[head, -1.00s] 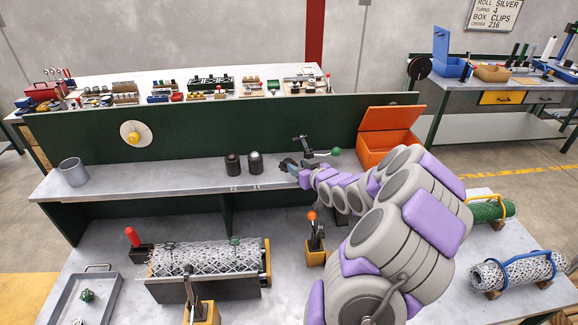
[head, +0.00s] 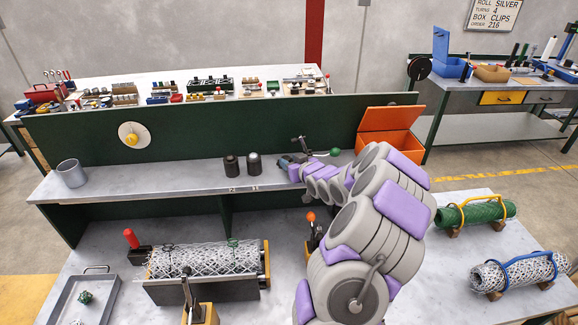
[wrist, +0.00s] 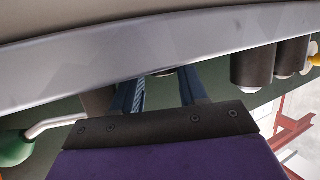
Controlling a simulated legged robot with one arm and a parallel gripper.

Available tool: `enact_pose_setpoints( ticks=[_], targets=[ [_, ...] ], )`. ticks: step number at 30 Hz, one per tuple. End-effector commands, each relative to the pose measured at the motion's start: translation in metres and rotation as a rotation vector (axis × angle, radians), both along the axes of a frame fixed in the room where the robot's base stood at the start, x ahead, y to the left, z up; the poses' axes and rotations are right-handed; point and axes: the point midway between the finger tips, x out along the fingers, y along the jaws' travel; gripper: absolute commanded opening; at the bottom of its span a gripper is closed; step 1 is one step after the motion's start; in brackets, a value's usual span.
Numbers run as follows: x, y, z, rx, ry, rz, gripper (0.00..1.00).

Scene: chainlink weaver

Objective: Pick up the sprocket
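I cannot pick out the sprocket for certain in either view. My gripper (head: 284,160) is low over the shelf, right of two dark cylinders. In the wrist view my gripper (wrist: 160,88) shows two blue fingers standing apart, with no held thing visible between them. A small dark bit shows near the fingertips, too little to name. The dark cylinders (head: 231,165) stand upright on the shelf and also show in the wrist view (wrist: 252,62). A green ball-handled lever (head: 335,152) is right of the gripper, and its ball also shows in the wrist view (wrist: 14,148).
The grey shelf (head: 140,180) has a metal cup (head: 71,173) at left and an open orange box (head: 388,143) at right. A green back panel (head: 210,132) rises behind. Below are a mesh roll in a cradle (head: 205,262), an orange-knobbed lever (head: 311,217) and a tray (head: 62,305).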

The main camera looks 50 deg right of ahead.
Motion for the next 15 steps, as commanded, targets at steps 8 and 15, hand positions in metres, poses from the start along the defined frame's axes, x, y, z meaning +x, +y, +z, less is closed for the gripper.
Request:
enact_pose_setpoints(
  ticks=[8,15],
  targets=[
    [-0.0002,0.0032,-0.0044,0.007,0.007,0.003,0.09],
    [-0.0002,-0.0001,-0.0043,0.006,0.006,0.003,0.0]
  ],
)
